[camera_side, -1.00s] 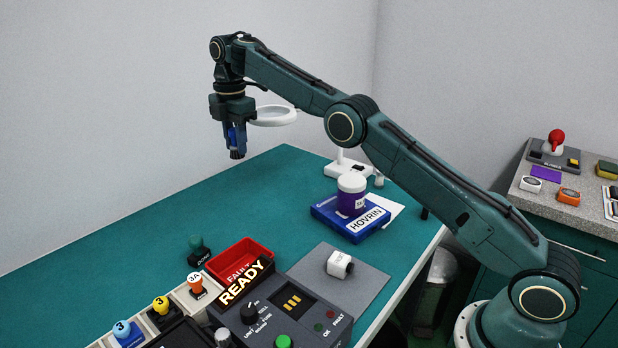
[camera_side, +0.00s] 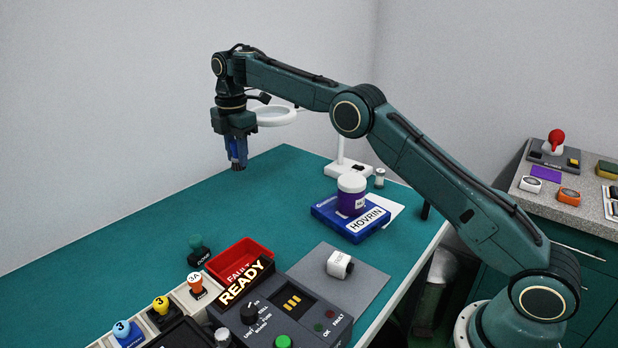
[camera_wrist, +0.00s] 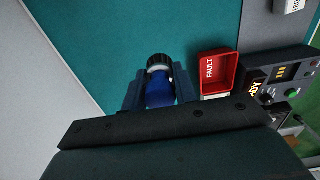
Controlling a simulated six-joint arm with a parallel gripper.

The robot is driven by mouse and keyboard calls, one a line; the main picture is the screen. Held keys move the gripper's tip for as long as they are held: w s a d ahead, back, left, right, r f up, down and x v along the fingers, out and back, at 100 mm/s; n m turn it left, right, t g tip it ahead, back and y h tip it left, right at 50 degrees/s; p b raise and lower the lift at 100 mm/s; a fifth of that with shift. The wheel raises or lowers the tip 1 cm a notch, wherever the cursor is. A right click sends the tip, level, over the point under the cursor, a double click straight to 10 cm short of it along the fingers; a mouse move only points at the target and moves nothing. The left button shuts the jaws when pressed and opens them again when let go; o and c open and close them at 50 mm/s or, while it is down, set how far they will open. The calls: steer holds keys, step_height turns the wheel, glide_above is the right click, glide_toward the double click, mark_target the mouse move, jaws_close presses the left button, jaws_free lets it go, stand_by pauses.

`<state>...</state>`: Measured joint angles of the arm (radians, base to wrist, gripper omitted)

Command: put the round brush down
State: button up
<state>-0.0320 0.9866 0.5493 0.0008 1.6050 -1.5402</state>
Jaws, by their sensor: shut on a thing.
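The round brush (camera_side: 238,162) has a blue body and a dark, round bristle end that points down. My gripper (camera_side: 235,148) is shut on its blue body and holds it upright above the back left part of the teal table (camera_side: 120,235). A gap shows between the brush and the table. In the wrist view the brush (camera_wrist: 158,90) sits between the two fingers of my gripper (camera_wrist: 160,98), with a light band near its dark round end. The upper part of the brush is hidden by the fingers.
A red FAULT bin (camera_side: 241,260) and a READY console (camera_side: 300,308) stand in front. A blue HOVRIN box (camera_side: 335,222) bears a purple jar (camera_side: 351,196). A ring lamp (camera_side: 275,116) stands close behind my gripper. The table's left and back part is clear.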

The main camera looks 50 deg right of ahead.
mark_target(239, 170)
step_height(239, 170, down, 11)
stand_by(0.4)
steer(key=shift+f, duration=0.15)
steer(key=shift+f, duration=2.8)
steer(key=shift+f, duration=0.15)
steer(key=o, duration=1)
steer(key=shift+c, duration=0.2)
step_height(239, 170, up, 12)
steer(key=shift+r, duration=0.15)
